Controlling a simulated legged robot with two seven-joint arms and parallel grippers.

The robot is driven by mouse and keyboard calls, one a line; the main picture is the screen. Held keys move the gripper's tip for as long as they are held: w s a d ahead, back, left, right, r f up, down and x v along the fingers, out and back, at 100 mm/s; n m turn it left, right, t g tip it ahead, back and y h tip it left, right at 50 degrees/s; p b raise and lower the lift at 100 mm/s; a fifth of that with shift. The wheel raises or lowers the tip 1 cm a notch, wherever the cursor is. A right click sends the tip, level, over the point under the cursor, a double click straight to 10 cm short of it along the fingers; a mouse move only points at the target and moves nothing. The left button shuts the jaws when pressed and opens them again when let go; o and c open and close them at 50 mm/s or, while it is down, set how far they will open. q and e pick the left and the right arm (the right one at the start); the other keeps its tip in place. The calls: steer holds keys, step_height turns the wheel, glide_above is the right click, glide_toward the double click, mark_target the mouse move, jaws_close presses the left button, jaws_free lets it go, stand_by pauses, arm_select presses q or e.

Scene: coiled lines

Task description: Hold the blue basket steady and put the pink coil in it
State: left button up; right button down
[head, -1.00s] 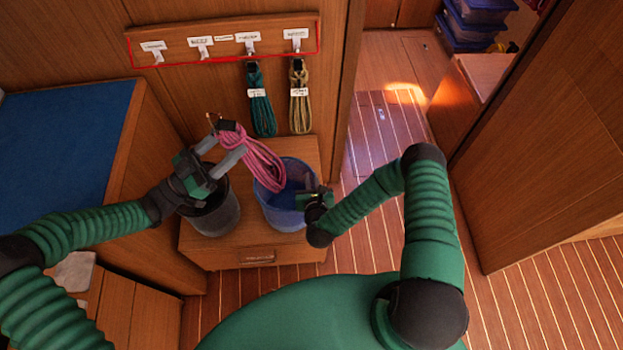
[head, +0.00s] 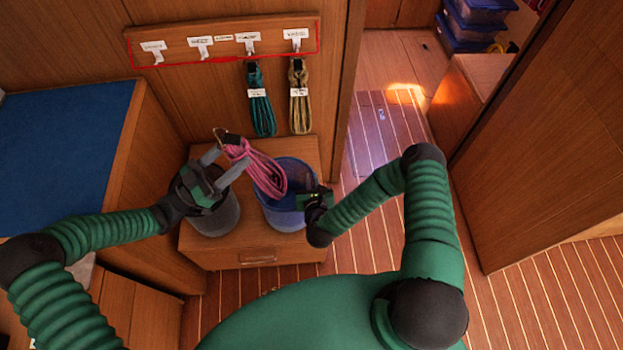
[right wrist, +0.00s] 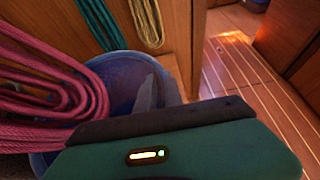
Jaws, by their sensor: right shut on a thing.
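The blue basket (head: 283,219) stands upright on the wooden locker top. My right gripper (head: 306,198) is shut on its right rim; the gripped edge is mostly hidden by the gripper. In the right wrist view the basket (right wrist: 122,80) shows behind my gripper. The pink coil (head: 262,171) slants down over the basket's left side, its lower loops over the opening. My left gripper (head: 233,155) is at the coil's upper end with fingers apart on either side; whether they pinch it is unclear. The pink coil (right wrist: 40,85) also fills the left of the right wrist view.
A dark grey bucket (head: 215,217) stands left of the basket, partly under my left gripper. A teal coil (head: 261,100) and a tan coil (head: 299,98) hang from the labelled hook board (head: 222,42) behind. The floor to the right is open.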

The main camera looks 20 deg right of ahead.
arm_select(q)
steer(key=o, duration=0.5)
steer(key=shift+c, duration=0.2)
arm_select(e)
steer(key=shift+f, duration=0.1)
arm_select(q)
steer(key=shift+a+f, duration=0.1)
arm_select(e)
steer(key=shift+s, duration=0.1)
arm_select(q)
steer(key=v, duration=1.1)
steer(key=shift+a+f, duration=0.1)
steer(key=shift+a, duration=0.25)
steer(key=shift+s, duration=0.1)
arm_select(e)
steer(key=c, duration=1.6)
jaws_free()
steer(key=shift+o, duration=1)
